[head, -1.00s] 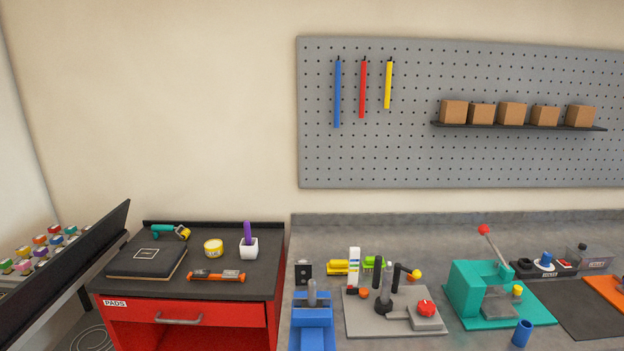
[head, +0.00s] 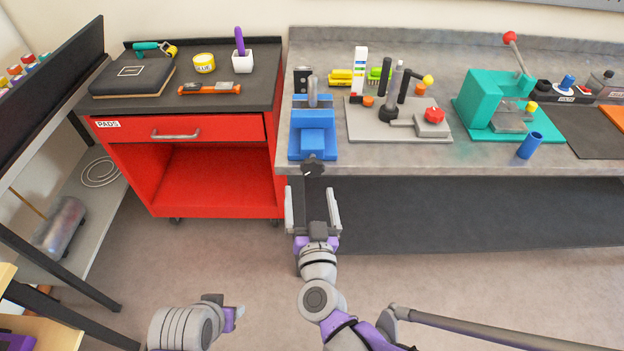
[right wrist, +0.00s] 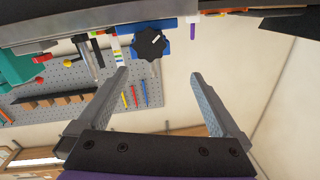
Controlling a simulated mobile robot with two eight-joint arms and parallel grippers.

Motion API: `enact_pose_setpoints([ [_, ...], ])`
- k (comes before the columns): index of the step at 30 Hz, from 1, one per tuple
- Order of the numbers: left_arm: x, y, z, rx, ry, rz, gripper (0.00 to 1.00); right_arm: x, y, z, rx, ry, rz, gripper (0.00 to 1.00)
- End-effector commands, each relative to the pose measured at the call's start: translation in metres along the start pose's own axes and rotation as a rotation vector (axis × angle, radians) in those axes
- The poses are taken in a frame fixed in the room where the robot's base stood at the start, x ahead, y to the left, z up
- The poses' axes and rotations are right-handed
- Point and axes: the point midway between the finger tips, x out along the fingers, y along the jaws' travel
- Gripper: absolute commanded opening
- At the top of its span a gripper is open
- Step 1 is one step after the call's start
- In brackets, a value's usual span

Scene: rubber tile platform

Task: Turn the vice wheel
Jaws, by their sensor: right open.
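The blue vice (head: 313,146) sits at the front left edge of the grey workbench. Its dark, lobed wheel (head: 313,166) faces out over the bench's front edge. My right gripper (head: 310,190) is open and empty just in front of the wheel and a little below it, its two fingers spread apart. In the right wrist view the wheel (right wrist: 149,44) shows beyond the open fingers (right wrist: 159,75), slightly left of the middle of the gap, with a white mark on its face. My left gripper (head: 232,314) is low in the head view, and its fingers are not clear.
A red drawer cabinet (head: 190,130) stands left of the bench (head: 400,158). A grey plate with a red knob (head: 434,115), a teal press (head: 482,100) and a blue cup (head: 530,146) are right of the vice. The floor before the cabinet is clear.

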Motion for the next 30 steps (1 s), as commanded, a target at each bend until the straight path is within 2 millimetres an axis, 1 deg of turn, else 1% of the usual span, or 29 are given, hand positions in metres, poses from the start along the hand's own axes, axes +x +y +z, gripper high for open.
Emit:
enact_pose_setpoints([
  [1,0.009,0.0,0.004,0.0,-0.003,0.0,0.5,0.0,0.002,0.015,0.005,0.005,0.034,1.0],
  [3,0.011,0.0,0.005,0.0,-0.004,0.0,0.5,-0.001,0.005,0.022,0.007,0.008,0.074,1.0],
  [5,0.012,0.0,0.005,0.0,-0.005,0.0,0.5,0.0,0.008,0.025,0.007,0.01,0.094,1.0],
  [8,0.012,0.0,0.005,0.0,-0.004,0.0,0.5,0.006,0.01,0.025,0.006,0.011,0.106,1.0],
  [11,0.012,0.0,0.005,0.0,-0.004,0.0,0.5,0.021,0.012,0.024,0.005,0.012,0.107,1.0],
  [18,0.014,0.0,0.006,0.0,-0.005,0.0,0.5,0.067,0.017,0.023,0.005,0.012,0.106,1.0],
  [21,0.015,0.0,0.006,0.0,-0.005,0.0,0.5,0.083,0.018,0.023,0.006,0.011,0.104,1.0],
  [25,0.015,0.0,0.006,0.0,-0.006,0.0,0.5,0.098,0.019,0.023,0.006,0.012,0.104,1.0],
  [30,0.015,0.0,0.006,0.0,-0.006,0.0,0.5,0.106,0.02,0.023,0.007,0.011,0.102,1.0],
])
